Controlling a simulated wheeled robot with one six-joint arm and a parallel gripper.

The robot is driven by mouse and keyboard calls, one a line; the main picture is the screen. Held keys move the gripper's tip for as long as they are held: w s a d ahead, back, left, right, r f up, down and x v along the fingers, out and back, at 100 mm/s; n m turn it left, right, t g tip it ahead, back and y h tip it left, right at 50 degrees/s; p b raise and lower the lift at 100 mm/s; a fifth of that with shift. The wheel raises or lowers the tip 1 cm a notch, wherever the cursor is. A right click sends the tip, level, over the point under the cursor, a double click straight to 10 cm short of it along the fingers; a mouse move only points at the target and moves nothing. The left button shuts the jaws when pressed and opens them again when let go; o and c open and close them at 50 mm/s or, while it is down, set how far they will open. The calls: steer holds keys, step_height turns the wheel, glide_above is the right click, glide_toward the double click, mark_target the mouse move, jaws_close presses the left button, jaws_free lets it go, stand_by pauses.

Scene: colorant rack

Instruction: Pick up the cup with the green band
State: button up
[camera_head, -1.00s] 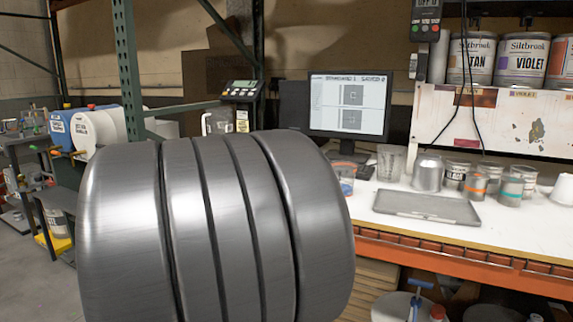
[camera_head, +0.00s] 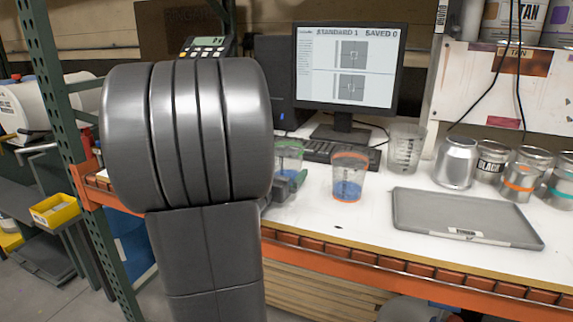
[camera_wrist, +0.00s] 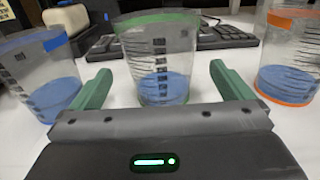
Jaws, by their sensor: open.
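The cup with the green band (camera_wrist: 160,62) stands upright in the middle of the wrist view, a clear graduated cup with blue liquid. My gripper (camera_wrist: 163,82) is open, with its green fingers on either side of the cup's near lower part; I cannot tell whether they touch it. In the head view the green-banded cup (camera_head: 289,155) is partly hidden by my arm and gripper. A cup with an orange band (camera_head: 348,177) stands to its right, also seen in the wrist view (camera_wrist: 290,57). A cup with a blue band (camera_wrist: 45,75) stands to the left in the wrist view.
A keyboard (camera_head: 335,152) and monitor (camera_head: 348,70) are behind the cups. An empty clear beaker (camera_head: 405,148), a grey tray (camera_head: 465,218) and several metal cans (camera_head: 457,163) are to the right.

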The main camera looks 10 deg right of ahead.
steer(key=shift+x, duration=2.4)
steer(key=shift+f, duration=0.15)
steer(key=c, duration=1.1)
